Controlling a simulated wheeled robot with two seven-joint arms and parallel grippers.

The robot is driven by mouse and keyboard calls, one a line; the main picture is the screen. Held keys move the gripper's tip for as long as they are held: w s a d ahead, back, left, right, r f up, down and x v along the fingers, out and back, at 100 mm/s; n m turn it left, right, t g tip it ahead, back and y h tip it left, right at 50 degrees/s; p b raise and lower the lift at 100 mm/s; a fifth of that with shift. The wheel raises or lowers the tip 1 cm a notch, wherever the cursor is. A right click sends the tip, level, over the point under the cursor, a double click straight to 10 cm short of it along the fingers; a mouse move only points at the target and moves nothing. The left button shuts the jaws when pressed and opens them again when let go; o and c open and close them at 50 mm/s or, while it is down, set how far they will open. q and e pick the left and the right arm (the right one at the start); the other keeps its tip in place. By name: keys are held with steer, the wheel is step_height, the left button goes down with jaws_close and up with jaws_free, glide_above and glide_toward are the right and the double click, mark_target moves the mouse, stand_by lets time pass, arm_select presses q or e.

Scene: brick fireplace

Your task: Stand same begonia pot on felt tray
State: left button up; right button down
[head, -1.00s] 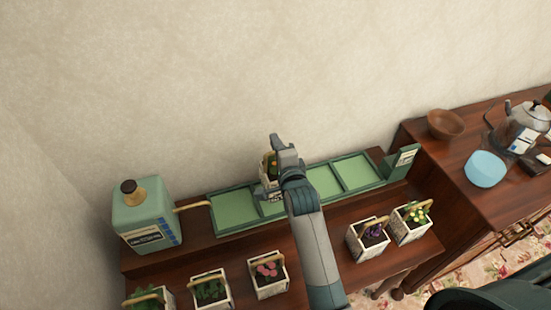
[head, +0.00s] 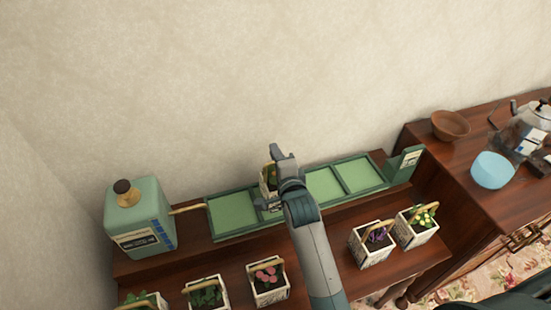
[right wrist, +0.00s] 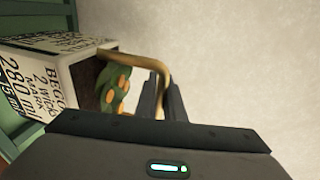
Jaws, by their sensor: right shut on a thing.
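The begonia pot is a white box with black print, an arched tan handle and orange blooms over green leaves. In the right wrist view the begonia pot (right wrist: 78,80) shows its printed side, with its handle at my fingers. My right gripper (right wrist: 165,98) is shut on the handle. In the head view my right gripper (head: 278,158) hides much of the begonia pot (head: 266,180), which is over the green felt tray (head: 232,212), around its second compartment from the left. I cannot tell whether the pot touches the felt. My left gripper is not in view.
A green can (head: 140,215) with a spout stands left of the tray. Several potted plants line the front, including a pink-flowered pot (head: 268,285) and a yellow-flowered pot (head: 417,225). A wooden bowl (head: 450,125) and blue bowl (head: 492,170) are at right. Two right-hand compartments are empty.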

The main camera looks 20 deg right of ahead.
stand_by(0.4)
steer(key=c, duration=1.8)
jaws_free()
steer(key=shift+f, duration=0.1)
steer(key=shift+c, duration=0.2)
